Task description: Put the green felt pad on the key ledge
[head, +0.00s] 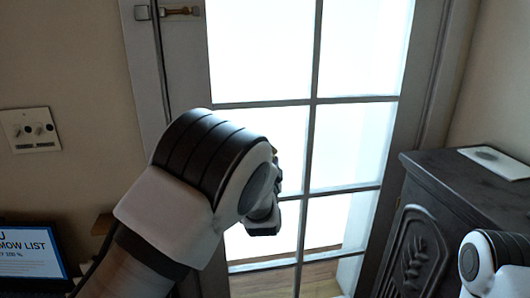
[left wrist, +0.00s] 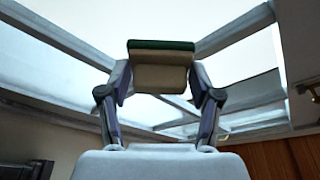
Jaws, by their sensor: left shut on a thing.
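My left gripper (left wrist: 161,78) is shut on the green felt pad (left wrist: 161,45), which shows in the left wrist view as a flat block with a green top edge and a beige face. The pad sits between the two fingertips, clear of any surface there. In the head view my left gripper (head: 264,218) is raised in front of the glazed door, and my own wrist hides nearly all of the pad. A small brown wooden ledge (head: 103,223) shows on the wall at left, partly behind my left arm; I cannot tell for sure that it is the key ledge.
A glazed door (head: 310,104) with a brass latch (head: 180,11) fills the middle. A dark carved cabinet (head: 415,245) stands at right with a pale flat plate (head: 493,160) on top. A switch panel (head: 30,130) and a lit screen (head: 30,253) are at left.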

